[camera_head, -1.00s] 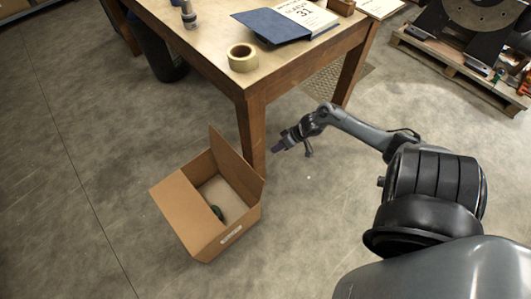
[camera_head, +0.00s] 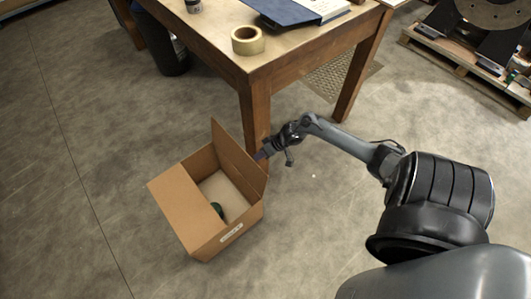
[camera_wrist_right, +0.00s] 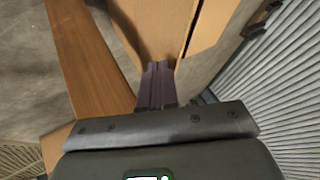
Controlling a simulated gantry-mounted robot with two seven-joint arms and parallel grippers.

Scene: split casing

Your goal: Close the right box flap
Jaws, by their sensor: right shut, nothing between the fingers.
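The cardboard box (camera_head: 190,213) stands on the floor in the head view. Its left flap lies folded inward over part of the opening. Its right flap (camera_head: 236,158) stands up, tilted, on the table-leg side. A small dark green object (camera_head: 218,210) is inside the box. My right gripper (camera_head: 261,155) is shut and empty, with its tips right at the outer side of the right flap. In the right wrist view the shut fingers (camera_wrist_right: 157,85) point at the cardboard (camera_wrist_right: 160,25); whether they touch it, I cannot tell. My left gripper is not in view.
A wooden table (camera_head: 290,60) stands behind the box, and its near leg (camera_head: 254,112) is close beside my right gripper and the flap. A tape roll (camera_head: 248,40) lies on the table. A pallet (camera_head: 470,70) is far right. Floor left of the box is clear.

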